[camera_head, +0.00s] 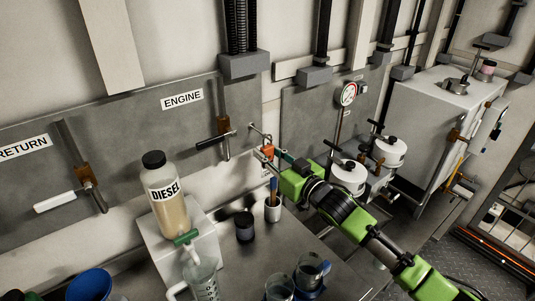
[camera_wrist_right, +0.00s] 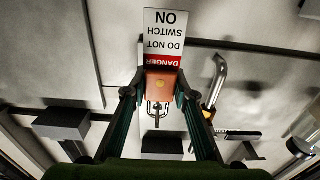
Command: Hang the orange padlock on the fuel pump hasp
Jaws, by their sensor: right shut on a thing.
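My right gripper (camera_head: 270,158) is shut on the orange padlock (camera_head: 267,151) beside the right edge of the ENGINE panel. In the right wrist view, the gripper (camera_wrist_right: 160,92) has its fingers on either side of the padlock body (camera_wrist_right: 160,84). The metal shackle (camera_wrist_right: 157,113) is at the body's lower side in that picture. A DANGER DO NOT SWITCH ON tag (camera_wrist_right: 163,38) shows just above the padlock there. Thin metal hardware (camera_head: 260,131) shows just above the padlock in the head view; I cannot tell whether it is the hasp or whether the shackle touches it. My left gripper is out of view.
The ENGINE valve's black handle (camera_head: 215,139) is close on the left. Below are a diesel bottle (camera_head: 165,192), a dark jar (camera_head: 244,226) and a pen cup (camera_head: 273,208) on the bench. White-topped canisters (camera_head: 348,176) stand right of my gripper, with a gauge (camera_head: 348,94) above.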

